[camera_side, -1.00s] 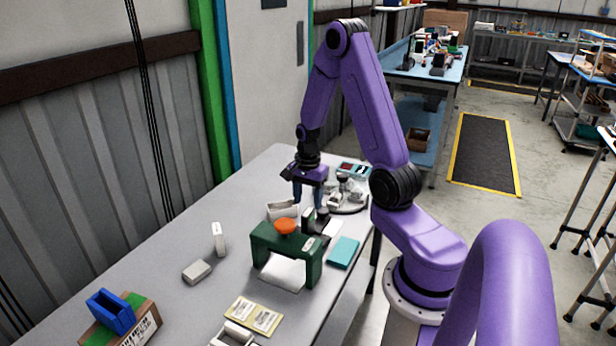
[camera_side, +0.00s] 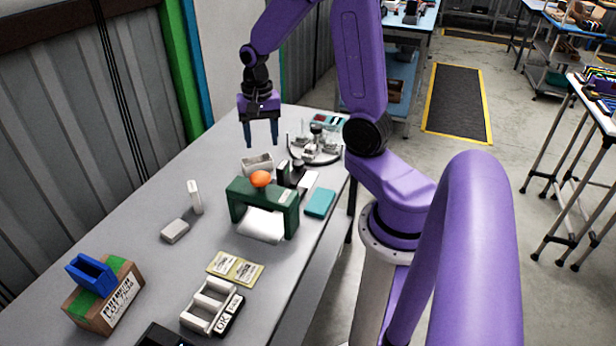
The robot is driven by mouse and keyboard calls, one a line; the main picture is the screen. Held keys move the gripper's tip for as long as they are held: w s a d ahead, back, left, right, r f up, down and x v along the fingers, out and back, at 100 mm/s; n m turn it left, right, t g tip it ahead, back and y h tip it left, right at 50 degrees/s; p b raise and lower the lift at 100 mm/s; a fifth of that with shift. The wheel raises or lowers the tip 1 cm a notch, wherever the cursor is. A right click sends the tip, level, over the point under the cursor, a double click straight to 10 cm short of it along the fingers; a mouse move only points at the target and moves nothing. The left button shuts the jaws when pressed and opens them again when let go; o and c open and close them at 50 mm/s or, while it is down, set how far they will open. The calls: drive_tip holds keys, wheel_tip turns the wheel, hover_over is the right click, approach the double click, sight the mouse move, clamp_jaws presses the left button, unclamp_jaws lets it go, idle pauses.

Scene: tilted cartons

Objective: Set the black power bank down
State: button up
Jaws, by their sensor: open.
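My gripper (camera_side: 262,143) is open and empty, its blue fingers pointing down in the air over the far part of the grey table. A small dark block (camera_side: 291,176) stands behind the green bridge-shaped stand (camera_side: 236,194), partly hidden by it. It may be the black power bank, but it is too small to tell. My gripper is above and apart from it. A white open box (camera_side: 258,161) sits below my fingers in the picture.
An orange rounded thing (camera_side: 261,179) rests on the green stand. A teal box (camera_side: 320,203) lies to its right, and a round fixture (camera_side: 316,150) stands behind. A carton (camera_side: 113,303) with a blue holder (camera_side: 91,274) is at front left.

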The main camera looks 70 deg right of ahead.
drive_tip(key=s+a+r+n, duration=0.2)
drive_tip(key=s+a+n, duration=0.2)
drive_tip(key=a+n, duration=0.25)
drive_tip(key=s+a+r+n, duration=0.1)
drive_tip(key=s+a+n, duration=0.3)
drive_tip(key=a+n, duration=0.25)
drive_tip(key=s+a+r+n, duration=0.1)
drive_tip(key=s+a+n, duration=0.4)
drive_tip(key=s+n, duration=0.6)
drive_tip(key=shift+s+r, duration=0.3)
drive_tip(key=shift+s, duration=0.15)
